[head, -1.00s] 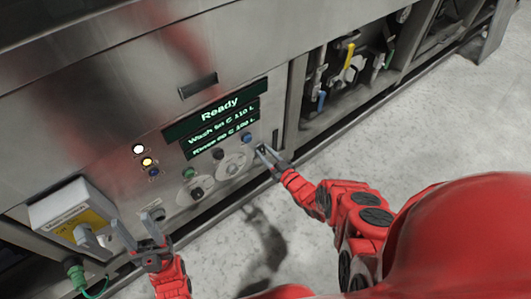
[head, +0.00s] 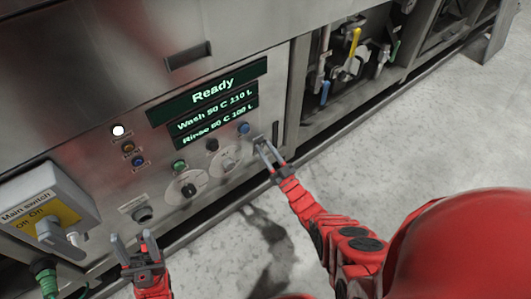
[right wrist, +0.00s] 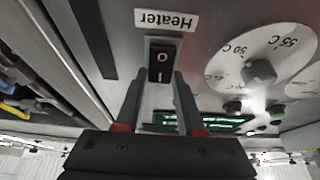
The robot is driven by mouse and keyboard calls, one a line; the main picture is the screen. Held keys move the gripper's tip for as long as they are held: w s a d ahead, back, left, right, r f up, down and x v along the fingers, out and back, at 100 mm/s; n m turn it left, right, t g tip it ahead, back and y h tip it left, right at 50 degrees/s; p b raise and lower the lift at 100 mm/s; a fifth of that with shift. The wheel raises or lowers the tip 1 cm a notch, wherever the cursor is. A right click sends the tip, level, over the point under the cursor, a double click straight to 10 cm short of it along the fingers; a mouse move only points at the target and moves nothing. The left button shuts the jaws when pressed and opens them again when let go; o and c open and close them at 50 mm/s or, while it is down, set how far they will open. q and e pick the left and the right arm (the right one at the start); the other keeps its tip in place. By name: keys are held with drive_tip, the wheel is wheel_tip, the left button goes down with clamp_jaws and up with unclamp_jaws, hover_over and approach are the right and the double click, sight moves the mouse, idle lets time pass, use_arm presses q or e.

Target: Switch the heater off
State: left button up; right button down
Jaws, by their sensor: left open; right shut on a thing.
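The heater switch (right wrist: 160,62) is a black rocker marked O and I, under an upside-down "Heater" label (right wrist: 167,20) in the right wrist view. My right gripper (right wrist: 159,76) has a finger on each side of the rocker and is shut on it. In the head view my right gripper (head: 262,145) is at the panel's right end and largely hides the switch. I cannot tell which half of the rocker is pressed in. My left gripper (head: 130,243) is open and empty, low in front of the panel.
The display (head: 213,92) reads "Ready". The white lamp (head: 118,131) is lit; the amber lamp (head: 128,147) looks dark. Dials (head: 188,190) sit left of my right gripper. A main switch box (head: 45,205) juts out at left. An open bay with valves (head: 350,65) is at right.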

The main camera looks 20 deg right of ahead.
drive_tip(key=c, duration=0.5)
unclamp_jaws()
drive_tip(key=shift+s, duration=0.1)
drive_tip(key=b+v, duration=0.1)
drive_tip(key=v, duration=1.6)
drive_tip(key=shift+s+d+f+b, duration=0.1)
drive_tip(key=shift+s+f+b, duration=0.05)
drive_tip(key=shift+b, duration=0.15)
